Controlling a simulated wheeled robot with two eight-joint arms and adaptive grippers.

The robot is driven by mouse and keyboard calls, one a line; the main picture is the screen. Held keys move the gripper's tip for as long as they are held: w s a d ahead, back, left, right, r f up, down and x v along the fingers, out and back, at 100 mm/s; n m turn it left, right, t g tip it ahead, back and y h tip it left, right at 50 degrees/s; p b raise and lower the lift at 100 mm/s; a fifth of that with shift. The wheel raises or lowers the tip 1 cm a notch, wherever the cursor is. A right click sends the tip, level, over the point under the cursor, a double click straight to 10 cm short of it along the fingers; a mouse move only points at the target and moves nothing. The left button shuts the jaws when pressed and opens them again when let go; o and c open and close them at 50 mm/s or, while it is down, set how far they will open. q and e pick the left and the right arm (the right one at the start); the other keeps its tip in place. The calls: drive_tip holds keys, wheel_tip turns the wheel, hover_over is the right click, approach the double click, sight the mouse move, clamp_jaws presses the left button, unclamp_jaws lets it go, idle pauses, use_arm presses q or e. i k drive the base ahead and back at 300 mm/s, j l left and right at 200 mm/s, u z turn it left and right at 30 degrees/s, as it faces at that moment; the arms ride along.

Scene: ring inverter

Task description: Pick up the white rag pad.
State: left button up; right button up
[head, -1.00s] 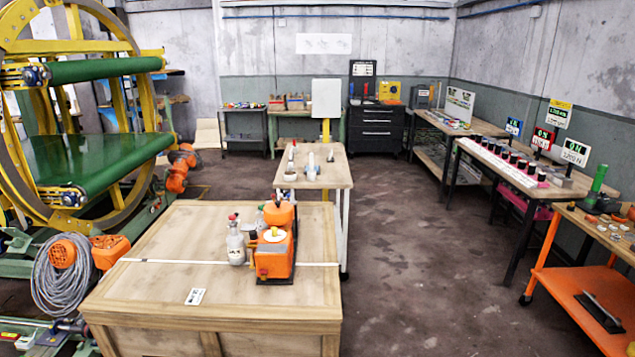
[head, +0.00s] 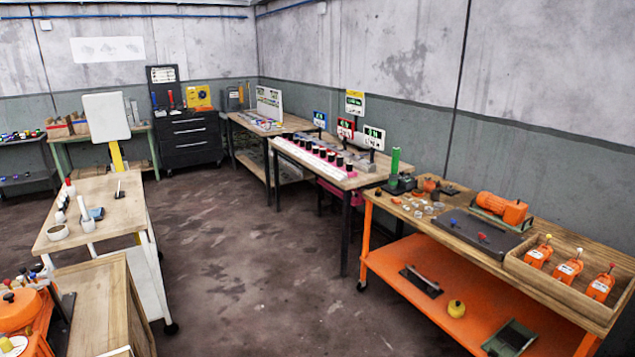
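I cannot make out a white rag pad for certain in the head view. Small pale items, among them a white upright piece (head: 87,222) and a short round roll (head: 57,232), stand on the narrow wooden table (head: 118,212) at the left. They are too small to tell whether one is the pad. Neither of my grippers is in view.
Further benches and a black drawer cabinet (head: 190,140) line the walls. The middle floor (head: 235,270) is clear.

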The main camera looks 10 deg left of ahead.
sight(61, 220)
drive_tip(key=i+l, duration=0.1)
drive_tip(key=i, duration=0.4)
drive_tip(key=i+l, duration=0.1)
drive_tip(key=i, duration=0.45)
drive_tip(key=i+j+u, duration=0.1)
drive_tip(key=i+u, duration=0.7)
drive_tip(key=i+l+u, duration=0.1)
drive_tip(key=i+u, duration=0.5)
drive_tip(key=i, duration=0.25)
drive_tip(key=i+u, duration=0.3)
drive_tip(key=i, duration=0.2)
drive_tip(key=i+l+u, duration=0.25)
drive_tip(key=i, duration=0.2)
